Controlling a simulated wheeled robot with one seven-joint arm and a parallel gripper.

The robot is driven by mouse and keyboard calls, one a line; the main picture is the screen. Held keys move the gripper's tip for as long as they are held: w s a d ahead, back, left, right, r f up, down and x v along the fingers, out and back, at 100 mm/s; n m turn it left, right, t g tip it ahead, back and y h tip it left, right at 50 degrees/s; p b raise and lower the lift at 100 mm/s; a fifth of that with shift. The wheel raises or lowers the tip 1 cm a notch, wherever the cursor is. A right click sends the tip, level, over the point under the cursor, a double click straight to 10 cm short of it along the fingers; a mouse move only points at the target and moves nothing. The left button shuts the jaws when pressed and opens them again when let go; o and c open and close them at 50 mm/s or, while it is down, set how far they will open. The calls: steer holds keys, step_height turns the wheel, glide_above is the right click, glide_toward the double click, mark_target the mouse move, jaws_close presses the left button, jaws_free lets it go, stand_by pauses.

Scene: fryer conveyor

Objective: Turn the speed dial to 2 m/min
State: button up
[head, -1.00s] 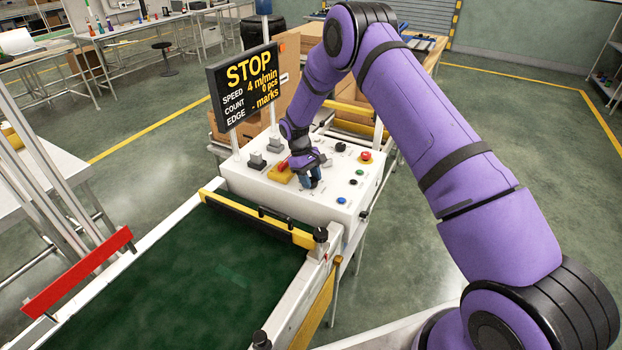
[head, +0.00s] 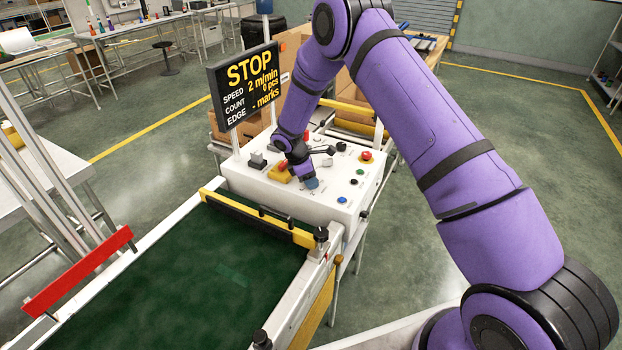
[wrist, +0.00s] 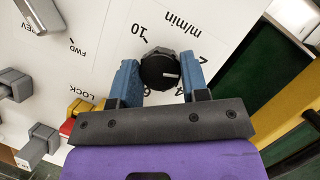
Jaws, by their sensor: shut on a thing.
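The speed dial (wrist: 160,70) is a round black knob on the white control panel, with "m/min" and numbers such as 10, 2, 4 and 6 printed around it in the wrist view. My gripper (wrist: 160,80) has its two blue fingers on either side of the dial, shut on it. In the head view my gripper (head: 311,183) is down on the panel (head: 335,205) and hides the dial. The display (head: 248,85) reads STOP, speed 2 m/min, count 0 pcs, edge - marks.
The green conveyor belt (head: 180,280) lies in front.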

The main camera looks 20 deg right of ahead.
steer(key=shift+n, duration=0.6)
steer(key=shift+n+t, duration=0.3)
steer(key=o, duration=0.9)
steer(key=v, duration=1)
steer(key=shift+a+r, duration=0.2)
steer(key=shift+r, duration=0.1)
